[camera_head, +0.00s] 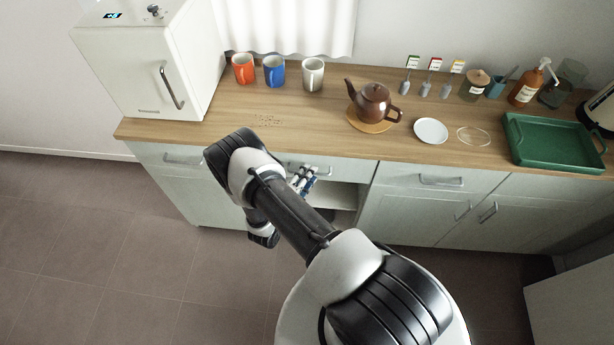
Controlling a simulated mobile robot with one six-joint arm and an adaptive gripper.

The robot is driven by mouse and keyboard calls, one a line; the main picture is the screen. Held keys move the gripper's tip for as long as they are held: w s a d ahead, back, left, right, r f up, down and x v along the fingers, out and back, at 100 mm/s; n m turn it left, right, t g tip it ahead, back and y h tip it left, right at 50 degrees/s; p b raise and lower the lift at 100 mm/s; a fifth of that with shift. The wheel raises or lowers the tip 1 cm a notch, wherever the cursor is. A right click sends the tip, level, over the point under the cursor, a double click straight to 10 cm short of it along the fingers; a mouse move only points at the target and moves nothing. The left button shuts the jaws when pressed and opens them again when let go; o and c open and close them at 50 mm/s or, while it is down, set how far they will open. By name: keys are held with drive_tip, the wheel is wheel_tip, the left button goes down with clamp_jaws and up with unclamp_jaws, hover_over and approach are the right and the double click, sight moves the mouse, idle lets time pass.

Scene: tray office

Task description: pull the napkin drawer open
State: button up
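Three drawer fronts show under the counter: a left one with a handle (182,159), a middle one with a handle (318,170), and a right one with a handle (441,181). No label shows which is the napkin drawer. All three look closed. My gripper (303,180) is at the middle drawer's front, by its handle. My arm covers the left part of that drawer. The fingers are small and partly hidden, so I cannot tell whether they are open, shut or around the handle. No napkins are visible.
An open shelf space (343,196) lies below the middle drawer. The wooden counter (330,135) holds three mugs, a brown teapot (374,102), a white plate (430,130) and a green tray (555,145). A white fridge (145,70) stands at the left. The floor in front is clear.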

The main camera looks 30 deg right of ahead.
clamp_jaws()
idle(0.3)
idle(0.5)
